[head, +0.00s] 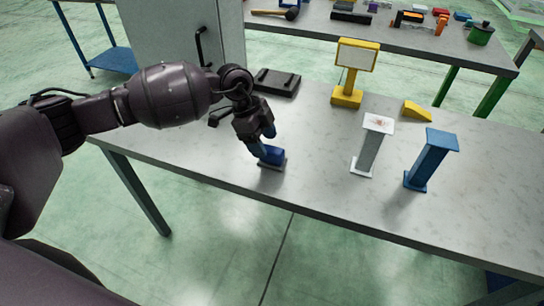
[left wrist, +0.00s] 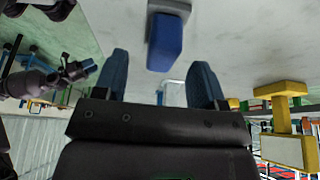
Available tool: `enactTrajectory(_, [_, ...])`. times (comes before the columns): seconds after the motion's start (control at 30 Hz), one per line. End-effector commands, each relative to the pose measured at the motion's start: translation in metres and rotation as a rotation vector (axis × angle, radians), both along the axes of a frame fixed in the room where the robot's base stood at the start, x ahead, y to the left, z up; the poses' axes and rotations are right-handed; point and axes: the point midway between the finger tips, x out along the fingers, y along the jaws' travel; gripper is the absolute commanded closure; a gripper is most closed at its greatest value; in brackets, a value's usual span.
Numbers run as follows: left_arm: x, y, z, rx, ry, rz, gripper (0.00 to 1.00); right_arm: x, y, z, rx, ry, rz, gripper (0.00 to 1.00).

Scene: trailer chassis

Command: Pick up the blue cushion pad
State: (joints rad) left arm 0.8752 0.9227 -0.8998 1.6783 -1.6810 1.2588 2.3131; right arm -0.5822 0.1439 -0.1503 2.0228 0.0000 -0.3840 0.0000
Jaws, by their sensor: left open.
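A dark arm with a blue tip, seemingly my right gripper (left wrist: 82,69), shows small at left.
On the table (head: 330,205) stand a white pedestal (head: 368,152), a blue pedestal (head: 430,160), a yellow stand with a panel (head: 347,97), a yellow wedge (head: 417,112) and a dark flat case (head: 276,83). A second table behind holds tools. The table front between pad and white pedestal is clear.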

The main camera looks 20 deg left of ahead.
Motion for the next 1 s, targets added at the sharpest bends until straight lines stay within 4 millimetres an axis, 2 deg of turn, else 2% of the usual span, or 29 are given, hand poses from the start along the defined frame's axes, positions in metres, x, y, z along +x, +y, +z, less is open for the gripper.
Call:
enactTrajectory(0.3, [0.002, -0.02, -0.038, 0.0, 0.003, 0.0, 0.36, -0.002, 0.001, -0.008, 0.001, 0.008, 0.001, 0.57])
enactTrajectory(0.6, [0.002, -0.022, -0.04, 0.0, 0.0, 0.0, 0.37, -0.001, 0.001, -0.007, 0.0, 0.007, 0.002, 0.57])
enactTrajectory(0.9, [0.002, -0.021, -0.04, 0.0, 0.0, -0.001, 0.83, 0.0, 0.0, -0.007, -0.002, 0.006, 0.003, 0.57])
enactTrajectory(0.97, [0.002, -0.021, -0.04, 0.0, 0.0, -0.001, 0.92, 0.0, 0.0, -0.007, -0.002, 0.006, 0.003, 0.57])
enactTrajectory(1.0, [0.002, -0.021, -0.04, -0.001, 0.0, -0.001, 0.93, 0.0, 0.0, -0.007, -0.003, 0.006, 0.004, 0.57])
